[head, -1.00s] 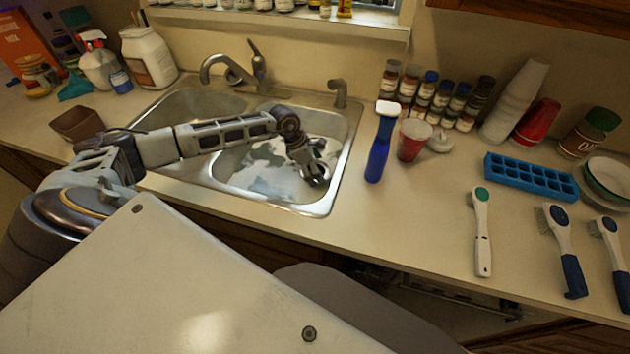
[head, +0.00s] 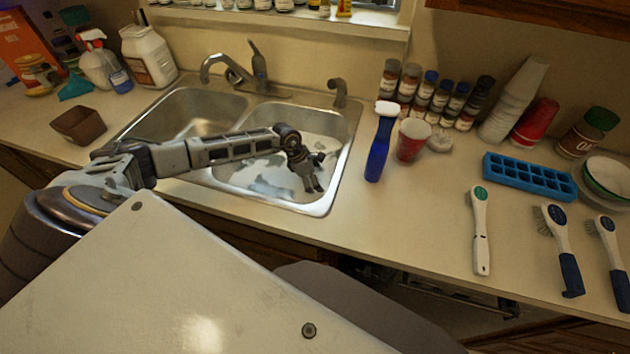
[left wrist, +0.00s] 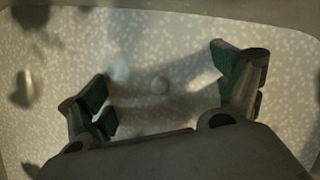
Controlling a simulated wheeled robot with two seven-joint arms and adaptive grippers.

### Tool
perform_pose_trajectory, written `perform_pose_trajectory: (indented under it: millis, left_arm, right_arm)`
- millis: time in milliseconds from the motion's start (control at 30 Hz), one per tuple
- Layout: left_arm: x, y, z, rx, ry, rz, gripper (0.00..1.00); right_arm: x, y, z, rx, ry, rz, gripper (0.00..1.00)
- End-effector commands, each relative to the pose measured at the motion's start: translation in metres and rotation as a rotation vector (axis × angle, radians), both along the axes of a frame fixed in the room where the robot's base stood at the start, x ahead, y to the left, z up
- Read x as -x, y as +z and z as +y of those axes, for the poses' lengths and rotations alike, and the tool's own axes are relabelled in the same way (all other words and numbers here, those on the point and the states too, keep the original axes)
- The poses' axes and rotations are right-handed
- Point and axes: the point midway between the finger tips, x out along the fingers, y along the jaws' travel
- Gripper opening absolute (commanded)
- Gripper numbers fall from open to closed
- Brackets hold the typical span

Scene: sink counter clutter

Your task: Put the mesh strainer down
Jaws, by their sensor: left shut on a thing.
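My left gripper (head: 312,186) is down inside the right sink basin (head: 322,207), near its right wall, with fingers pointing down. The strainer's outline is not clear in either view; the wrist view is dim. I cannot tell whether the strainer touches the basin floor. My right gripper is not in view.
A blue ice tray (head: 530,176) and several brushes lie further right. A brown bowl (head: 79,125) stands left. The front right counter is partly clear.

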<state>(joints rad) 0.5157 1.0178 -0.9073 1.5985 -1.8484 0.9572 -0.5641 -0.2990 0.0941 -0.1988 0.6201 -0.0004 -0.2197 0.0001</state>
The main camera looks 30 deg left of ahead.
Motion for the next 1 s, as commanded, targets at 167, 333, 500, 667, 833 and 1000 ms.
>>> perform_pose_trajectory:
  millis: [167,333,500,667,833,1000]
  left_arm:
    - [0.0,-0.009,0.0,0.0,0.0,-0.001,0.7]
    - [0.0,-0.01,0.0,0.0,-0.001,-0.002,0.7]
    - [0.0,-0.011,0.0,0.001,0.0,-0.001,0.7]
    - [0.0,-0.013,0.0,0.0,0.0,0.0,0.96]
    - [0.0,-0.012,0.0,0.0,0.0,0.0,1.0]
    - [0.0,-0.012,0.0,0.0,0.0,0.0,1.0]
  right_arm:
    - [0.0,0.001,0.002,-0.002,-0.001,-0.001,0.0]
    - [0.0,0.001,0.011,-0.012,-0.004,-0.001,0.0]
    - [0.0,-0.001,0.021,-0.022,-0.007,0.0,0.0]
    - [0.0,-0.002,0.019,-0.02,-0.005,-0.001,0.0]
    - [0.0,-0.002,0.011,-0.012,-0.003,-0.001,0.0]
    - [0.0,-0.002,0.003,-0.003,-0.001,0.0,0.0]
